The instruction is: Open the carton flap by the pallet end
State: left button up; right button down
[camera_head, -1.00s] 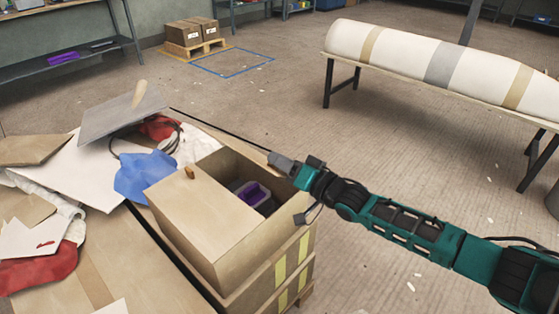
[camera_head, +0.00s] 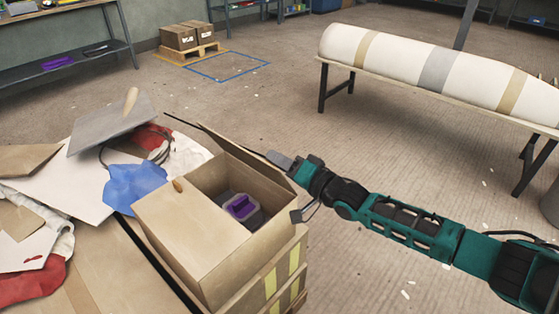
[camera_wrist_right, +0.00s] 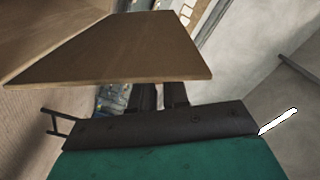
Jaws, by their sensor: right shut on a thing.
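The cardboard carton (camera_head: 265,245) stands open at the top, with a purple-and-grey item (camera_head: 241,207) inside. A broad panel (camera_head: 185,235) covers its left part. Its far flap (camera_head: 235,142) stands tilted up along the back edge. My right gripper (camera_head: 279,159) is at the right end of that far flap, shut on it. In the right wrist view the flap (camera_wrist_right: 120,50) is a large brown panel in front of the gripper (camera_wrist_right: 160,96), hiding most of the fingers. My left gripper is out of view.
To the left, a cluttered surface holds a grey trowel-like board (camera_head: 115,120), a blue cloth (camera_head: 134,187) and red cloths (camera_head: 40,285). A white-covered long mould (camera_head: 440,72) lies on a bench at the back right.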

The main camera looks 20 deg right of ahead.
jog(key=shift+d+f, duration=0.1)
jog(key=shift+d, duration=0.05)
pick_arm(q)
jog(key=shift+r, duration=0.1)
pick_arm(e)
jog(key=c, duration=1.2)
grip_release()
jog(key=shift+s, duration=0.1)
jog(key=shift+s+d, duration=0.2)
jog(key=shift+s, duration=0.1)
pick_arm(q)
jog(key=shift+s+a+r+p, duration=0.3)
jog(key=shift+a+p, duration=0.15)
jog(key=shift+p, duration=0.55)
pick_arm(e)
jog(key=v, duration=1.2)
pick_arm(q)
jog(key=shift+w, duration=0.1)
